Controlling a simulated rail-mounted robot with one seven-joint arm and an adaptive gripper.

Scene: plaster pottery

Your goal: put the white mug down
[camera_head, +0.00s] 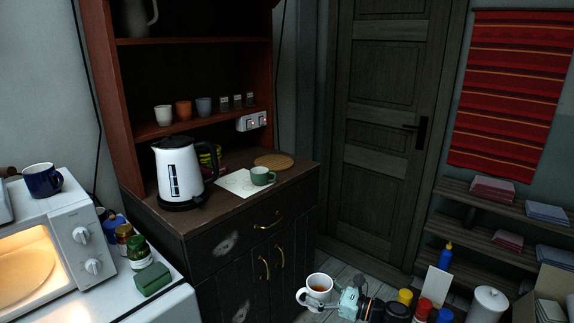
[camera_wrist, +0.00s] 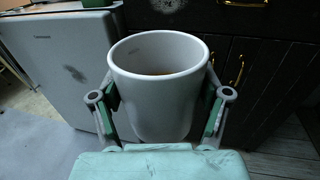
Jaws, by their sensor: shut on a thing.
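The white mug (camera_head: 318,288) is at the bottom centre of the head view, with brown liquid inside. It is held upright in front of the dark cabinet. My gripper (camera_head: 335,300) is shut on it from the right, and the mug's handle points left. In the wrist view the white mug (camera_wrist: 160,75) fills the middle, with my gripper's (camera_wrist: 160,112) two fingers against its sides. The mug's underside is hidden in both views.
The dark cabinet top (camera_head: 215,212) carries a white kettle (camera_head: 180,175), a green cup (camera_head: 261,176) on paper and a round wooden board (camera_head: 274,161). A microwave (camera_head: 50,250) stands at left. Several bottles and a white canister (camera_head: 488,305) are at lower right.

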